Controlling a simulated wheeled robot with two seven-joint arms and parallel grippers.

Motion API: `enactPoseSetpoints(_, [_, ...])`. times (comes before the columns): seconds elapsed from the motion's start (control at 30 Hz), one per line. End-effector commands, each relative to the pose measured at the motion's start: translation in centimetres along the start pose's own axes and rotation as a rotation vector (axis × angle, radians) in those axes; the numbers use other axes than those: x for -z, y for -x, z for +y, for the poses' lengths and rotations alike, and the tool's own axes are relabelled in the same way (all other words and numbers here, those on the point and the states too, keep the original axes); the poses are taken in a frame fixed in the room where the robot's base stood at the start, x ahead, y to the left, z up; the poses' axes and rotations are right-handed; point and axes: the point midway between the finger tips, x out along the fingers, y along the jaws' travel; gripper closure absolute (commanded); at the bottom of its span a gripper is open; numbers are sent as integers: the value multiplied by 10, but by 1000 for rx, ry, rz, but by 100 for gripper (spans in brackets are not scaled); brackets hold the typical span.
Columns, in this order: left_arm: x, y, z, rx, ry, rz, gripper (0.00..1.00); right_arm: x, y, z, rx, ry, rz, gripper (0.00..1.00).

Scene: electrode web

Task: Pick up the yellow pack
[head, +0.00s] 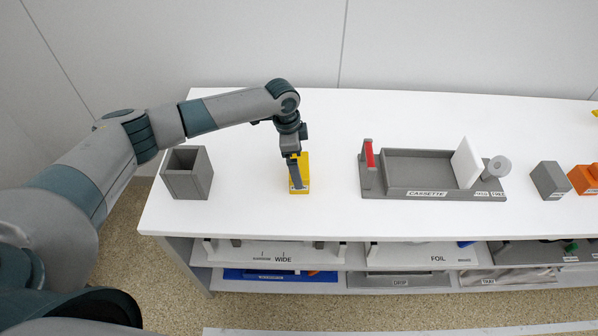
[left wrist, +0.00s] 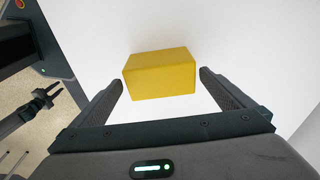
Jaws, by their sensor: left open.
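The yellow pack (head: 304,172) stands on the white table in the head view, partly hidden behind my left gripper (head: 296,180). In the left wrist view the yellow pack (left wrist: 160,75) is a plain block lying ahead, between the lines of the two fingers. My left gripper (left wrist: 161,88) is open, with one finger on each side and a gap to the pack on both sides. The fingers are not touching it. I cannot tell the exact height of the fingertips over the table. My right gripper does not show in the head view.
A grey open box (head: 187,184) stands left of the pack. A grey tray labelled CASSETTE (head: 427,194) with a red piece and a white plate is to the right. A grey block (head: 549,180) and orange parts (head: 583,179) are further right. Shelves below hold labelled trays.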

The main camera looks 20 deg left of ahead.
Motion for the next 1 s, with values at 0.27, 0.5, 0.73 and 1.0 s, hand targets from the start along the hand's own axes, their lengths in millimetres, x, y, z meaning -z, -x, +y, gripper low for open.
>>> enactPoseSetpoints(0.27, [-1,-29,0,-2,0,-2,0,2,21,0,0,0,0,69])
enactPoseSetpoints(0.5, [-2,-46,0,-1,1,-1,0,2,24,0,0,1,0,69])
enactPoseSetpoints(0.73, [-2,-47,-1,-1,1,-1,0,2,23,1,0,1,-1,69])
enactPoseSetpoints(1.0, [-2,-46,-1,0,1,-1,14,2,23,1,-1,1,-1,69])
